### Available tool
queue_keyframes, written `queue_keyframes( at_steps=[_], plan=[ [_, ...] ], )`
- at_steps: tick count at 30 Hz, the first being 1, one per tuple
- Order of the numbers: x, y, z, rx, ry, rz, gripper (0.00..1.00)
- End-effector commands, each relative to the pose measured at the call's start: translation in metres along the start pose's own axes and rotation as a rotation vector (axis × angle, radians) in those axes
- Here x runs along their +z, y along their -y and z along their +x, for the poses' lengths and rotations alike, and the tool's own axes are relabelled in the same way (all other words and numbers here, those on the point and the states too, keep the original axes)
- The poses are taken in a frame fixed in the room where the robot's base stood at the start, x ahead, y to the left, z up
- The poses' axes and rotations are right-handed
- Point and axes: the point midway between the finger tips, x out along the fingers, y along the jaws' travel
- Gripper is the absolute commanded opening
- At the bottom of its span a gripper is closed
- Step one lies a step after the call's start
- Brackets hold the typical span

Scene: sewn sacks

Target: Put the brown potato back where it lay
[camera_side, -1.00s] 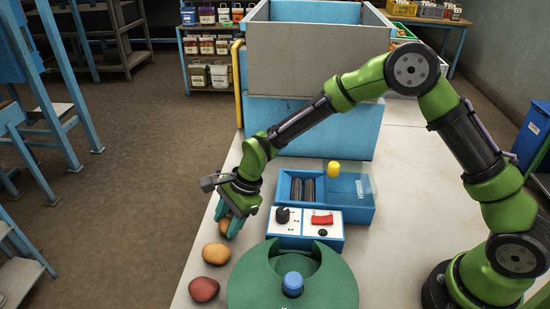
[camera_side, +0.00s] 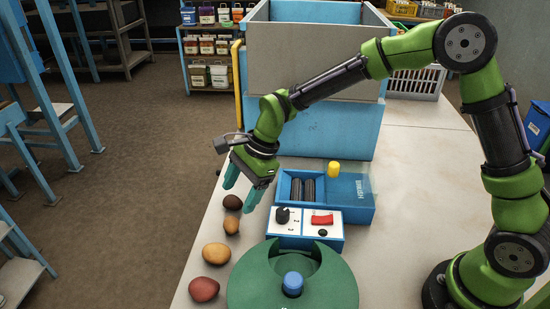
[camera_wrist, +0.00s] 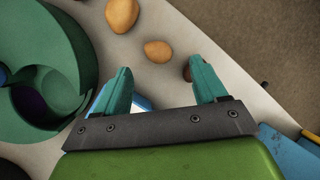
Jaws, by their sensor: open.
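Several potatoes lie in a row along the table's left edge. A dark brown potato (camera_side: 233,202) is farthest back, and a small orange-brown one (camera_side: 231,226) lies just in front of it. In the wrist view the orange-brown potato (camera_wrist: 158,51) shows beyond the gap between the fingers. The dark brown one (camera_wrist: 187,73) is mostly hidden by the right finger. My gripper (camera_side: 239,193) is open and empty, raised above the dark brown potato's end of the row. Its teal fingers also show apart in the wrist view (camera_wrist: 160,70).
A tan potato (camera_side: 216,253) and a red one (camera_side: 204,289) continue the row forward. To the right stand a control box (camera_side: 305,229), a blue tray (camera_side: 345,198) and a round green fixture (camera_side: 325,284). A large blue bin (camera_side: 330,130) stands behind.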

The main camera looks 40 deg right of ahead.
Motion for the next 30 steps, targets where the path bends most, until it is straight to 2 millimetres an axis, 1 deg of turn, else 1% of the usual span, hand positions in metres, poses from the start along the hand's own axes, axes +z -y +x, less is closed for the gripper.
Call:
queue_keyframes(
  at_steps=[1, 3, 8, 11, 14, 15, 17, 18, 20, 21, 23, 24, 25, 27, 30],
  plan=[
    [0.000, 0.001, -0.009, -0.003, -0.001, 0.001, 0.71],
    [-0.001, 0.001, -0.018, -0.003, -0.001, 0.000, 0.71],
    [-0.001, -0.001, -0.033, -0.007, -0.005, -0.016, 0.71],
    [-0.005, -0.006, -0.054, -0.034, -0.029, -0.093, 0.71],
    [-0.016, -0.019, -0.091, -0.082, -0.078, -0.242, 0.71],
    [-0.021, -0.026, -0.108, -0.104, -0.104, -0.314, 0.71],
    [-0.030, -0.041, -0.133, -0.133, -0.146, -0.427, 0.71],
    [-0.036, -0.051, -0.148, -0.151, -0.174, -0.502, 0.71],
    [-0.045, -0.068, -0.170, -0.177, -0.217, -0.610, 0.71],
    [-0.052, -0.080, -0.183, -0.191, -0.245, -0.680, 0.71],
    [-0.060, -0.099, -0.200, -0.211, -0.286, -0.784, 0.71],
    [-0.066, -0.111, -0.209, -0.224, -0.313, -0.850, 0.71],
    [-0.070, -0.121, -0.215, -0.232, -0.332, -0.897, 0.71],
    [-0.079, -0.141, -0.226, -0.247, -0.373, -1.001, 0.71],
    [-0.088, -0.165, -0.234, -0.263, -0.420, -1.120, 0.71]
  ],
)
